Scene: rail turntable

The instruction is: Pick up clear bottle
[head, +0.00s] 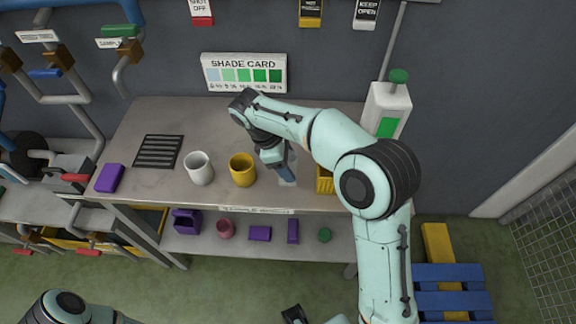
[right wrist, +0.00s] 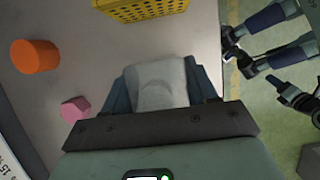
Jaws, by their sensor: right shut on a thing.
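My right gripper (head: 287,175) is over the workbench, beyond the front edge of which the lower shelf shows. It is shut on the clear bottle (head: 288,180), a pale see-through body partly hidden by the fingers. In the right wrist view the bottle (right wrist: 160,85) is a whitish translucent shape between the two blue-grey fingers of the gripper (right wrist: 163,88). I cannot tell whether the bottle touches the bench.
A yellow mug (head: 243,170) and a white mug (head: 199,168) stand left of the gripper. A yellow basket (head: 325,181) is close on its right. An orange cylinder (right wrist: 35,56) and a pink block (right wrist: 74,109) are nearby. A white jug (head: 386,108) stands behind my arm.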

